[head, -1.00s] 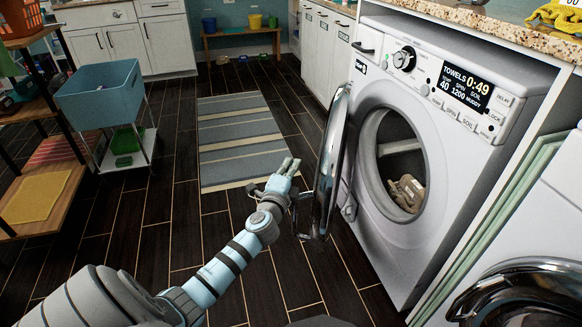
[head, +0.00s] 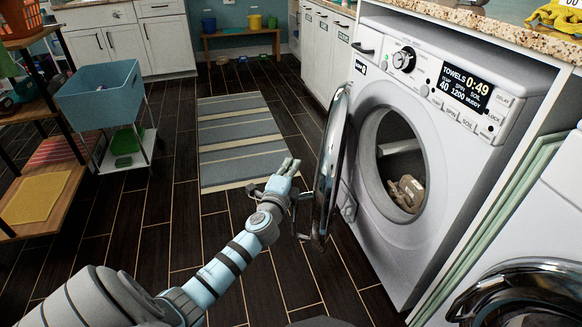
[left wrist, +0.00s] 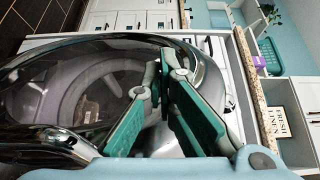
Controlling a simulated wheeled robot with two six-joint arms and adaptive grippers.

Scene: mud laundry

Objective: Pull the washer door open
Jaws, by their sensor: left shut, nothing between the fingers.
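The white washer (head: 352,195) stands at the right with its chrome-rimmed door (head: 330,150) swung wide open toward the room, seen nearly edge-on. The round opening is uncovered, and a beige item (head: 407,192) lies in the drum. My left gripper (head: 289,165) is shut and empty, just left of the open door, near its handle (head: 303,215). Any contact with the door is hard to tell. In the left wrist view the green-padded fingers (left wrist: 163,68) sit in front of the door's glass and curved rim (left wrist: 205,65). My right gripper is out of view.
A second machine's dark round door (head: 520,295) is at the lower right. A blue bin (head: 100,92) on a white cart and a wooden shelf (head: 55,205) stand left. A striped rug (head: 240,140) lies on open dark floor between.

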